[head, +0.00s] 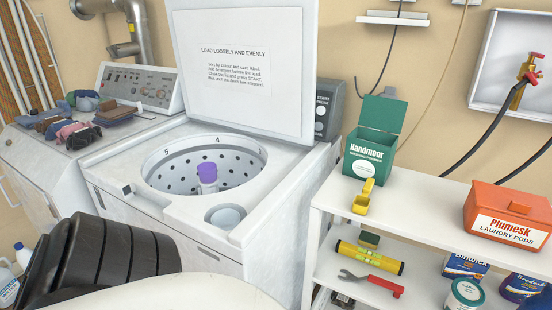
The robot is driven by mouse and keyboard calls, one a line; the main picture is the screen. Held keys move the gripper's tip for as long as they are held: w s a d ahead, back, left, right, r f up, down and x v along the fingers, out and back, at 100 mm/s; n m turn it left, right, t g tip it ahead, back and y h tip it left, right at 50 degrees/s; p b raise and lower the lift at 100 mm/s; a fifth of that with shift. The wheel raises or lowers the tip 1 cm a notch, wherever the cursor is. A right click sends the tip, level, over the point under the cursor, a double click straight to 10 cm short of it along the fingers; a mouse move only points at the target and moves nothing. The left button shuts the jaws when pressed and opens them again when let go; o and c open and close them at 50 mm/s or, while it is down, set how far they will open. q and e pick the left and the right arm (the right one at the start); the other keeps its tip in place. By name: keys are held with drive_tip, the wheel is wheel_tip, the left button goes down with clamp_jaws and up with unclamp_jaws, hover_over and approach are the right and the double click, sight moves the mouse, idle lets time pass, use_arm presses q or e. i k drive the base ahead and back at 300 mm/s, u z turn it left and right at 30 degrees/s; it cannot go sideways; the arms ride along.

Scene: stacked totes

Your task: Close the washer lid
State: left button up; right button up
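The washer (190,215) is a white top loader in the middle of the head view. Its lid (240,110) stands open, nearly upright at the back of the opening, with a white printed notice on its inner face. The drum (172,168) is uncovered, with a perforated wall and a purple-topped agitator (207,174) in the middle; no laundry shows in its visible part. Neither my left nor my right gripper is in view, so nothing is seen touching the lid. Dark ribbed and pale rounded shapes hide the washer's lower front.
A dryer (135,85) on the left carries several folded clothes (75,130). On the right, a white shelf (430,204) holds a green detergent box (370,145), a yellow scoop (363,198) and an orange pods box (508,215). Tools lie below. Space above the drum is clear.

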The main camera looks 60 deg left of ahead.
sight(250, 67)
drive_tip(key=z, duration=0.3)
drive_tip(key=i, duration=0.95)
drive_tip(key=u, duration=3.25)
